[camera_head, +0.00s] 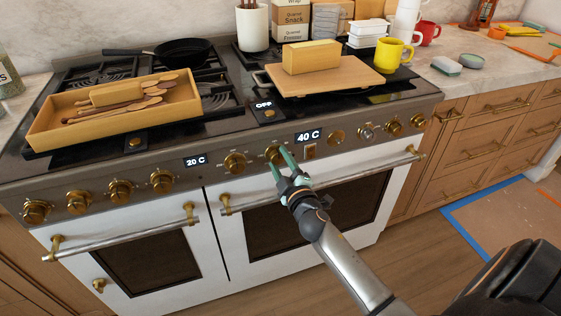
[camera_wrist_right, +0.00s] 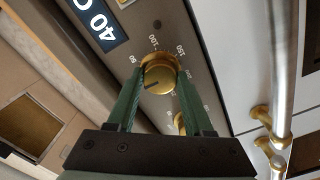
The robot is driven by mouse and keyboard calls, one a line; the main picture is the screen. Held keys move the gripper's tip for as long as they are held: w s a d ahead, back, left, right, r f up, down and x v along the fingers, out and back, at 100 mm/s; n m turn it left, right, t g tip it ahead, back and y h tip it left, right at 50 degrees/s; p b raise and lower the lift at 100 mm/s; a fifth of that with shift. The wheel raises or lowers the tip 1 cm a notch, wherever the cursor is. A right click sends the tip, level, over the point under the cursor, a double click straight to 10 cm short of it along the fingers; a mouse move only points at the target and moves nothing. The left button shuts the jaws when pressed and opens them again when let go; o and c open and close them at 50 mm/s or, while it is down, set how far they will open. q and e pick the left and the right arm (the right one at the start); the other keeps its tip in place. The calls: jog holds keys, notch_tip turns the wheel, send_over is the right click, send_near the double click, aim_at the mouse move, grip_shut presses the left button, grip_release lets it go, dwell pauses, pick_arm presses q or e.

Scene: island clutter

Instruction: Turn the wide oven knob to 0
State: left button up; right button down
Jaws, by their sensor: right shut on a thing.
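The wide oven's knob (camera_head: 274,153) is a round brass knob on the front panel, left of the display (camera_head: 308,136) that reads 40 C. My right gripper (camera_head: 279,158) reaches up to it from below, with its green fingers shut on the knob. In the right wrist view, the knob (camera_wrist_right: 159,73) sits between the two fingertips, with a dark pointer line on its face. White scale numbers, including 50, 100 and 150, ring it on the panel; some are hidden by the fingers. My left gripper is not in view.
Another brass knob (camera_head: 235,162) stands just left, beside a 20 C display (camera_head: 195,160). The oven handle bar (camera_head: 349,180) runs below the panel, close to my right gripper. A wooden tray (camera_head: 58,130) of utensils and a cutting board (camera_head: 355,76) rest on the stove.

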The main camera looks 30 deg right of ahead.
jog(key=shift+c, duration=1.4)
grip_release()
jog(key=v, duration=1.2)
jog(key=shift+s+b, duration=0.3)
